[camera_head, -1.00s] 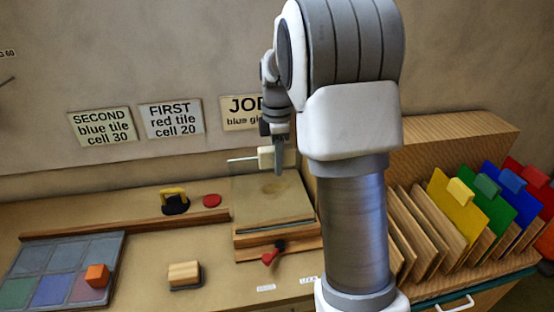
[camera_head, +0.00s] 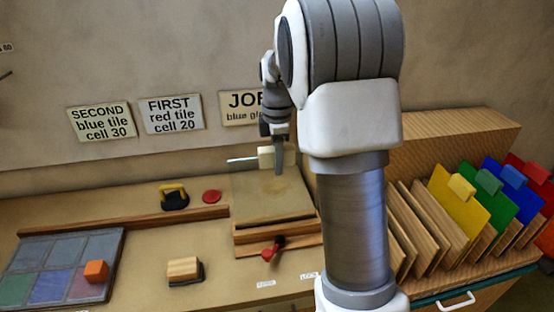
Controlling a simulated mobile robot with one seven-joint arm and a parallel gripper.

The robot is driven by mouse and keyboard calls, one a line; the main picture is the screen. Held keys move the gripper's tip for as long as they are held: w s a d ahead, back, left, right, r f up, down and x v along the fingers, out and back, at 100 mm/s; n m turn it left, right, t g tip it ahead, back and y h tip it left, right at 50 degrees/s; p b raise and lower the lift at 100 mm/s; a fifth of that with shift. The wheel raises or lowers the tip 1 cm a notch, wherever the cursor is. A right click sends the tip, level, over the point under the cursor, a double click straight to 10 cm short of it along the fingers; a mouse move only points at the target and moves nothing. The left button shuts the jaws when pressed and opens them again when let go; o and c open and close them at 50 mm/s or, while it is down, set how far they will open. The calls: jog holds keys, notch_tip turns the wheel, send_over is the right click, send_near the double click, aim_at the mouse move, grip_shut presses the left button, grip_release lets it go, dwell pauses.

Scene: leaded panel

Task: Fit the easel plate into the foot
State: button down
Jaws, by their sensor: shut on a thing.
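The easel plate (camera_head: 272,199) is a tan, flat panel at the centre, just behind the wooden foot (camera_head: 277,236). A cream block (camera_head: 265,158) with a thin pale rod sits at its top edge. My gripper (camera_head: 278,160) is shut on this block, though its fingers are partly hidden. The plate's lower edge meets the foot's top in the picture. I cannot tell whether it is down in the slot. A red-knobbed lever (camera_head: 270,253) is on the foot's front.
My arm blocks the centre right. A rack of coloured tiles (camera_head: 456,208) and wooden dividers stands right. A tile grid (camera_head: 68,262) with an orange block lies left. A wooden-topped block (camera_head: 184,270), a yellow-handled tool (camera_head: 174,197) and a red disc (camera_head: 212,196) sit on the bench.

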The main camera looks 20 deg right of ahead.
jog(key=shift+f+b, duration=0.8)
jog(key=shift+f, duration=0.35)
dwell(0.4)
jog(key=shift+c, duration=2.4)
grip_release()
jog(key=shift+f, duration=0.15)
notch_tip(320, 180, up, 17)
jog(key=s+a+r+m+t, duration=0.1)
jog(key=s+a+m, duration=0.25)
jog(key=s, duration=0.25)
jog(key=s+a+r+m+t, duration=0.1)
jog(key=s+a+m+t, duration=0.1)
jog(key=s+a+m, duration=0.3)
jog(key=s+f+m+t, duration=0.1)
jog(key=s+f+m, duration=0.2)
jog(key=s, duration=0.4)
jog(key=s+a+f+m+t, duration=0.1)
jog(key=s+f+m, duration=0.3)
jog(key=s, duration=0.3)
jog(key=shift+s+a+f+t+p, duration=0.2)
jog(key=shift+a+f+t+p, duration=0.1)
jog(key=shift+p, duration=0.15)
